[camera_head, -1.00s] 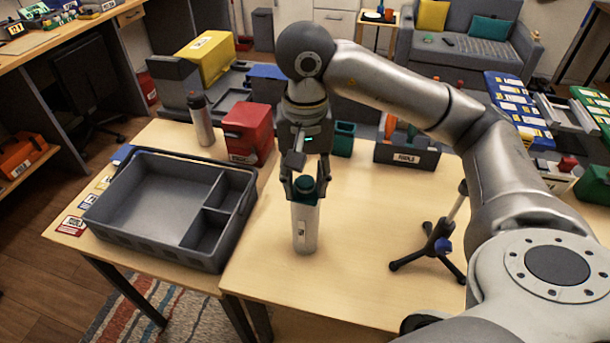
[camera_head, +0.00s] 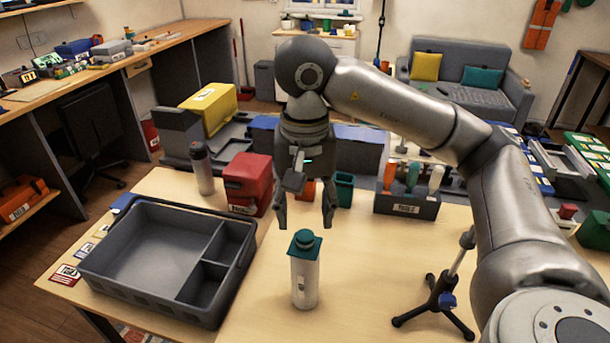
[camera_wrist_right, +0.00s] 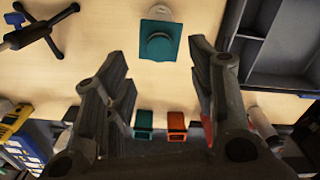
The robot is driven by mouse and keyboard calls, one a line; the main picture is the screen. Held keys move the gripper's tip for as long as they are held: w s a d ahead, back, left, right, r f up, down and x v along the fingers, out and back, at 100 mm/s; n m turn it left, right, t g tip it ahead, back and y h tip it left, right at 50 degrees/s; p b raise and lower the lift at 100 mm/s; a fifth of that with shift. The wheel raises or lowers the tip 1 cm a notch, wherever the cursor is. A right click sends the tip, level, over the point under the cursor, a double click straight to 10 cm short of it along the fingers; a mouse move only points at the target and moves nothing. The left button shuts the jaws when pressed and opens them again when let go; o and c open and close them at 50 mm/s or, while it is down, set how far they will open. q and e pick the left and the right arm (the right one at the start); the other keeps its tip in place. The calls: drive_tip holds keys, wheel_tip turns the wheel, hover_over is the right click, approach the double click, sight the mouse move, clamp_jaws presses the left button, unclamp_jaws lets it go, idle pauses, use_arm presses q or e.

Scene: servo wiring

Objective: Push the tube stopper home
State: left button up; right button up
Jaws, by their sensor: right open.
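The tube (camera_head: 305,279) is a white cylinder standing upright on the wooden table. Its teal stopper (camera_head: 305,241) sits on top, with a square flange and a round knob. Whether it is fully seated I cannot tell. My right gripper (camera_head: 305,224) is open and empty, above and behind the stopper in the head view, apart from it. In the right wrist view the stopper (camera_wrist_right: 159,41) shows beyond the gap between the two open fingers (camera_wrist_right: 165,65), and a bit of the white tube shows behind it. My left gripper is not in view.
A grey divided tray (camera_head: 150,270) lies left of the tube. A small black tripod (camera_head: 437,300) stands to the right. A red box (camera_head: 248,183), a grey bottle (camera_head: 202,168), a teal container (camera_head: 343,189) and a dark tool holder (camera_head: 407,203) are behind. The table around the tube is clear.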

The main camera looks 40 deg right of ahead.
wheel_tip(320, 180, up, 6)
idle(0.5)
drive_tip(key=shift+r, duration=0.1)
